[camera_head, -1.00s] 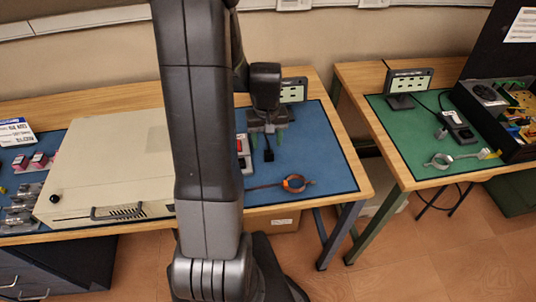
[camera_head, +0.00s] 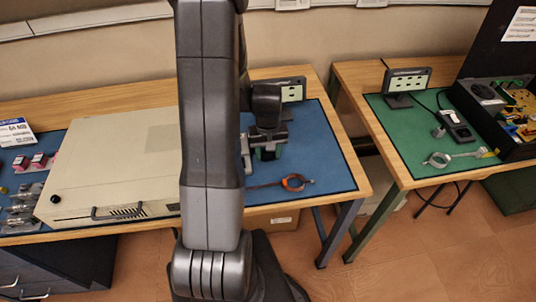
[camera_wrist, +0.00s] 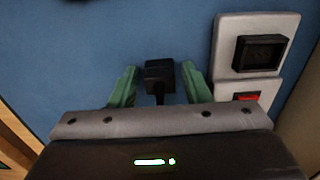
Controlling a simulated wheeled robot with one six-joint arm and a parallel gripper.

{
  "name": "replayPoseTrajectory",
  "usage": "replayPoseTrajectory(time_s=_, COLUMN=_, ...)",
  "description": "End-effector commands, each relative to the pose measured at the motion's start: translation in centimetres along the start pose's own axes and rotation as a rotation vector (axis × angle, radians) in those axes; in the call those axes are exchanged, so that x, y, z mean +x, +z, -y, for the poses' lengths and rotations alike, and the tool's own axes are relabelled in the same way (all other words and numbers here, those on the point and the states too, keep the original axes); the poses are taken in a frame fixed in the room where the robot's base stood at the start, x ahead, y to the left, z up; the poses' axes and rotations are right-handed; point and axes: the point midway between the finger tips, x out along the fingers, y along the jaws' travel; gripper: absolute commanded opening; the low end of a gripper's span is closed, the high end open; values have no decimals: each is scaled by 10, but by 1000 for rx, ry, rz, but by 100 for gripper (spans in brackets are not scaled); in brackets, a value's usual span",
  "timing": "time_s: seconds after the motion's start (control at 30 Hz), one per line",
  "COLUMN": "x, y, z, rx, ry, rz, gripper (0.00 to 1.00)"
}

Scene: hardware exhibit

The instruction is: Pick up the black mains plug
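The black mains plug (camera_wrist: 160,73) shows in the wrist view on the blue mat, with its dark cable running back toward my gripper. My gripper (camera_wrist: 159,84) is open, its two green fingers on either side of the plug with a narrow gap at each side. In the head view my gripper (camera_head: 267,153) is low over the blue mat (camera_head: 325,150), and the plug is hidden there by the gripper.
Right of the plug in the wrist view is a pale unit with a black socket (camera_wrist: 260,52) and red switch (camera_wrist: 247,97). A beige case (camera_head: 115,165) stands left. A second table with a green mat (camera_head: 415,160) is right.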

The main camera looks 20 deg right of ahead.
Motion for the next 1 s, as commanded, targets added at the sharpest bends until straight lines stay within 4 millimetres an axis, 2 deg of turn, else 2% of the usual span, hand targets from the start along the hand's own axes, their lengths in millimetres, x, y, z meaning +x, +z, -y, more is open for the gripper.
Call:
replayPoseTrajectory(time_s=0.03, x=0, y=0, z=0, rx=0, ry=0, rz=0, gripper=33)
replayPoseTrajectory(time_s=0.13, x=0, y=0, z=0, rx=0, ry=0, rz=0, gripper=14)
replayPoseTrajectory(time_s=0.43, x=-1, y=0, z=0, rx=0, ry=0, rz=0, gripper=14)
replayPoseTrajectory(time_s=0.57, x=-8, y=-1, z=0, rx=0, ry=1, rz=-2, gripper=14)
replayPoseTrajectory(time_s=1.0, x=-78, y=-1, z=0, rx=0, ry=1, rz=-5, gripper=14)
